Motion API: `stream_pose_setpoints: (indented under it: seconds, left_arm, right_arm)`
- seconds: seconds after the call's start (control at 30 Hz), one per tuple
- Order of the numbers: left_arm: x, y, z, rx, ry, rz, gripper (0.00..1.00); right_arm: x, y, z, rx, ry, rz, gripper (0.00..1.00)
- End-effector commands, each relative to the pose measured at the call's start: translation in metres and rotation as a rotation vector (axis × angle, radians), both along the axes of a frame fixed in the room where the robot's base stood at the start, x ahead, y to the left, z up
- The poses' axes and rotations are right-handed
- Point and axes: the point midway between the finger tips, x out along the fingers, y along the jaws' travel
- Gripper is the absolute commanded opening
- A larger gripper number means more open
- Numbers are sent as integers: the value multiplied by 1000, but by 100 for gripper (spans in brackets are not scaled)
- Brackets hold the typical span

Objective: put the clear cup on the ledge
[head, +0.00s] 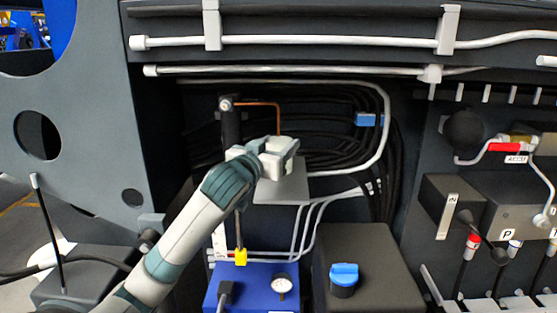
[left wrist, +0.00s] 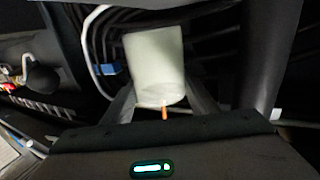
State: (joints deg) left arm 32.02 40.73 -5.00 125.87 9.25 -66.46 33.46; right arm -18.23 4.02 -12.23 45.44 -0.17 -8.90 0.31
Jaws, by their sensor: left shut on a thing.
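My left gripper (head: 284,150) is in the middle of the head view, above a small grey ledge (head: 284,190). In the head view I cannot tell the cup apart from the pale gripper. I cannot tell whether the cup touches the ledge. My right gripper is not in view.
A dark cylinder (head: 230,128) with a copper pipe (head: 268,104) stands just behind and left of my gripper. Black hoses (head: 335,145) and white pipes (head: 384,130) run behind. Below are a blue box (head: 258,284) with a gauge and a dark tank (head: 375,265) with a blue cap.

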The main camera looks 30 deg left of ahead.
Motion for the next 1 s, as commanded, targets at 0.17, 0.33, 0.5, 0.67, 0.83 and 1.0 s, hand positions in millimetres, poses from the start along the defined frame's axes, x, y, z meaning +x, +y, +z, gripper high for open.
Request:
stream_pose_setpoints:
  seconds: [0.17, 0.33, 0.5, 0.67, 0.83, 1.0]
  left_arm:
    - [0, 0, -3, 0, 1, 0, 27]
    - [0, 0, -19, 0, 3, -1, 27]
    - [0, 0, -37, 1, 3, 0, 27]
    - [0, 0, -41, 0, -1, -1, 27]
    - [0, 0, -41, 0, -1, 0, 27]
    - [0, 0, -45, 0, 0, -1, 27]
  right_arm:
    - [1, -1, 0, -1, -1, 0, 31]
    - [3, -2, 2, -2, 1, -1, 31]
    - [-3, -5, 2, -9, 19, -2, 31]
    - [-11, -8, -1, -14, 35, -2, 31]
    - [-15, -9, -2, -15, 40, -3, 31]
    - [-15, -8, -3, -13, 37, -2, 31]
